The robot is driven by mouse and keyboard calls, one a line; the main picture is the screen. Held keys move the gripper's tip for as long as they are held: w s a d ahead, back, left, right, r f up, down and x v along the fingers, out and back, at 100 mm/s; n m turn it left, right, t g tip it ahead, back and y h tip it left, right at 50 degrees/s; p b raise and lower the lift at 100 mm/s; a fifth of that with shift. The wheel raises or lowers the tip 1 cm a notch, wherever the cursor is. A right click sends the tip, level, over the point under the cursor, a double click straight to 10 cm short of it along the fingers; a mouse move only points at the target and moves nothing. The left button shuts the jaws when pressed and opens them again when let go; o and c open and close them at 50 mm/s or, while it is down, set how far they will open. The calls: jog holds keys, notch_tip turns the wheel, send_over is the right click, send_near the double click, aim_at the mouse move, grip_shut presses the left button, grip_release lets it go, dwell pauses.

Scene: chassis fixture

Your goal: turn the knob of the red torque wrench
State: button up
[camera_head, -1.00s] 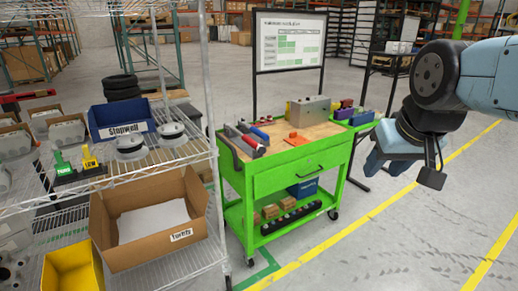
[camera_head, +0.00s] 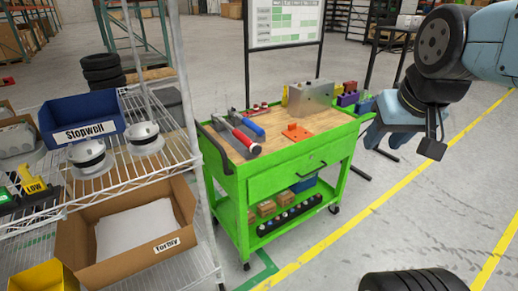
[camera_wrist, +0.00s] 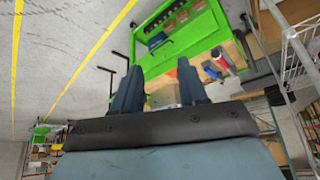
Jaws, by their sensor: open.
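The red torque wrench (camera_head: 245,139) lies on the left part of the wooden top of a green cart (camera_head: 287,171), its red grip towards the front. A blue-handled tool (camera_head: 253,126) lies close behind it. I cannot make out the red wrench's knob. My gripper (camera_head: 384,141) is open and empty, held in the air to the right of the cart, well apart from the wrench. In the wrist view the two fingers (camera_wrist: 160,68) are spread, with the cart beyond them and a red handle (camera_wrist: 209,73) to their right.
An orange fixture (camera_head: 296,132) and a grey metal box (camera_head: 310,95) sit on the cart top. A wire shelf (camera_head: 150,185) with a blue bin (camera_head: 85,122) and a cardboard box (camera_head: 125,254) stands left of the cart.

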jog(key=shift+o, duration=1)
jog(key=shift+w+d, duration=0.1)
jog(key=shift+w, duration=0.05)
jog(key=o, duration=0.4)
jog(key=w+f+n, duration=0.1)
jog(key=w, duration=0.4)
jog(key=w+f+n+t, duration=0.1)
jog(key=w+f, duration=0.1)
jog(key=w, duration=0.3)
jog(key=w+f+t+h, duration=0.1)
jog(key=w+f, duration=0.1)
jog(key=w, duration=0.3)
jog(key=shift+w+a+f+n, duration=0.15)
jog(key=shift+a+n, duration=0.1)
jog(key=shift+n, duration=0.15)
jog(key=shift+c, duration=0.2)
jog(key=n+t+y, duration=0.5)
jog(key=t+y, duration=0.2)
jog(key=y, duration=0.4)
send_near(258, 152)
jog(key=x, duration=0.9)
jog(key=shift+w, duration=0.15)
jog(key=shift+c, duration=0.3)
